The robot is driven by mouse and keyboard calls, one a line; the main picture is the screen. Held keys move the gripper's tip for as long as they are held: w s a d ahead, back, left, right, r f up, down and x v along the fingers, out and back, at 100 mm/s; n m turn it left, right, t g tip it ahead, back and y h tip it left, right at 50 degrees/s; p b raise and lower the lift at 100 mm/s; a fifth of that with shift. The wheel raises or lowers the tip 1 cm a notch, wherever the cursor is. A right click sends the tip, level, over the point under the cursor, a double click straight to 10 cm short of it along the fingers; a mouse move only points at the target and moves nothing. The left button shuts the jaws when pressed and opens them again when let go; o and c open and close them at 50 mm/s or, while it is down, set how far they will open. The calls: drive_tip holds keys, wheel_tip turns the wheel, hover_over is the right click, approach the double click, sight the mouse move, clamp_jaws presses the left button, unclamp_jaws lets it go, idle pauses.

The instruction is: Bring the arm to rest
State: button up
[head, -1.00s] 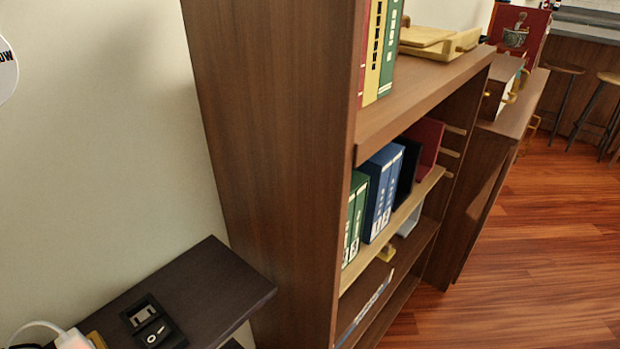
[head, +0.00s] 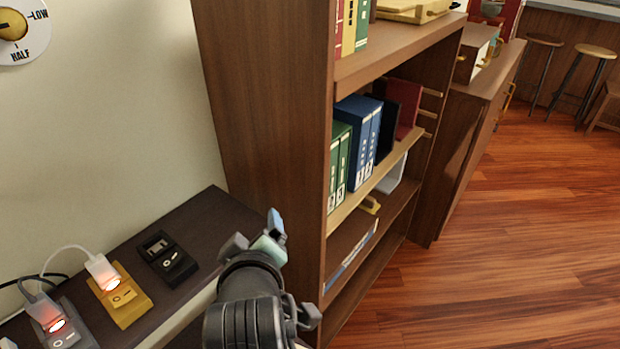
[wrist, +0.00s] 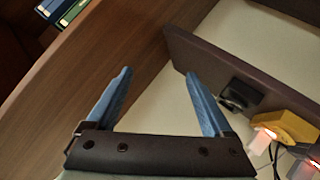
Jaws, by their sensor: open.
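My gripper (wrist: 158,100) shows in the wrist view with its two blue fingers spread apart and nothing between them. In the head view my gripper (head: 262,228) is at the lower middle, in front of the side panel of the bookshelf (head: 262,110) and beside the dark low shelf (head: 205,222). The gap between the fingers is hard to see in the head view. I see no contact with the bookshelf or the low shelf.
On the low shelf sit a black switch (head: 168,258), a yellow switch (head: 122,296) and a grey switch (head: 66,328), with lit plugs in the last two. Green binders (head: 339,168) and blue binders (head: 362,142) stand in the bookshelf. The wooden floor (head: 500,240) at right is clear.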

drive_tip(key=d+r+m+t, duration=0.2)
drive_tip(key=r+t, duration=0.1)
drive_tip(key=r, duration=0.6)
drive_tip(key=s+d+r+m+t, duration=0.1)
drive_tip(key=r+m+t, duration=0.15)
drive_tip(key=r, duration=0.65)
drive_tip(key=d+r+m+t, duration=0.15)
drive_tip(key=r+t, duration=0.25)
drive_tip(key=r, duration=0.5)
drive_tip(key=s+d+r+m+t+h, duration=0.1)
drive_tip(key=s+d+r+m+t, duration=0.15)
drive_tip(key=s+r, duration=0.4)
drive_tip(key=s+d+r+m+t+h, duration=0.1)
drive_tip(key=s+r+m+t, duration=0.2)
drive_tip(key=r, duration=0.6)
wheel_tip(320, 180, up, 26)
drive_tip(key=s+n+p, duration=0.1)
drive_tip(key=p, duration=2.5)
drive_tip(key=shift+p, duration=0.3)
